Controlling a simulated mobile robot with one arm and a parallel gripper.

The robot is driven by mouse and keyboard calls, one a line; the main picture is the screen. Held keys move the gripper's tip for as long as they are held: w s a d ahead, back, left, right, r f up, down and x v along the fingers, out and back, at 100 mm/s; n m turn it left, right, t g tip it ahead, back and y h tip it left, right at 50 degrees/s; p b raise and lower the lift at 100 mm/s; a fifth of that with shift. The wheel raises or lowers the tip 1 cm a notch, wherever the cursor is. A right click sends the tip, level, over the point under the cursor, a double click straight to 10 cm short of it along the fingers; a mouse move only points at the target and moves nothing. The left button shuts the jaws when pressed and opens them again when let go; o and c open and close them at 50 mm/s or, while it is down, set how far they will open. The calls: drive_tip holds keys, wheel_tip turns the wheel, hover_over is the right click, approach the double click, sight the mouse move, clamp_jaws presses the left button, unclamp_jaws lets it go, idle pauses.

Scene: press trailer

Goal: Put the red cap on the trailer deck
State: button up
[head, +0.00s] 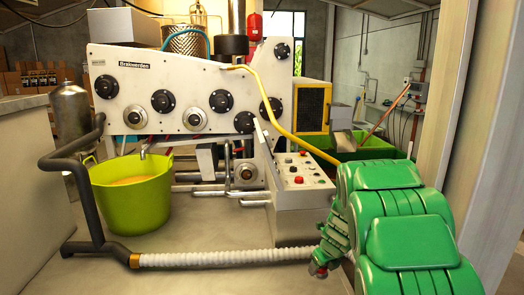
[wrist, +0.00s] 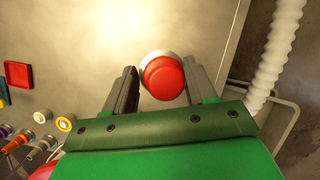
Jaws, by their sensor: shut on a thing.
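The red cap (wrist: 163,80) is round, with a pale rim at its far side. In the wrist view it sits between the two dark fingers of my gripper (wrist: 165,78), which is shut on it. In the head view my green gripper (head: 328,255) is low at the right, with a small red part of the cap (head: 318,271) showing at its tip. The trailer deck (head: 210,280) is the pale floor in front of the press. A pale flat surface lies beyond the cap in the wrist view; the gap to it is hard to tell.
A white ribbed hose (head: 225,257) crosses the deck near the gripper. A lime bucket (head: 132,205) stands at the left, and a sloped control box (head: 300,185) stands behind the gripper. Coloured plugs (wrist: 40,148) show at lower left in the wrist view. The front deck is mostly bare.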

sight(319, 277)
drive_tip(key=shift+s+n, duration=0.1)
drive_tip(key=shift+n, duration=0.9)
drive_tip(key=shift+a+f+n, duration=0.1)
drive_tip(key=shift+f+n, duration=0.2)
drive_tip(key=shift+f, duration=2.2)
drive_tip(key=w+f, duration=0.1)
drive_tip(key=w, duration=0.2)
drive_tip(key=w+d+f, duration=0.1)
drive_tip(key=w, duration=0.2)
drive_tip(key=w+f, duration=0.2)
drive_tip(key=w, duration=0.1)
drive_tip(key=shift+w+d+f, duration=0.1)
drive_tip(key=shift+d, duration=0.2)
drive_tip(key=shift+w+d+f, duration=0.2)
drive_tip(key=shift+w+f, duration=0.95)
drive_tip(key=shift+f, duration=0.3)
drive_tip(key=shift+w+d+f, duration=0.2)
drive_tip(key=shift+w+f, duration=0.9)
drive_tip(key=shift+f, duration=0.3)
drive_tip(key=shift+w+f, duration=0.1)
drive_tip(key=shift+f, duration=1.45)
drive_tip(key=shift+f, duration=0.15)
drive_tip(key=o, duration=1.5)
drive_tip(key=shift+c, duration=0.2)
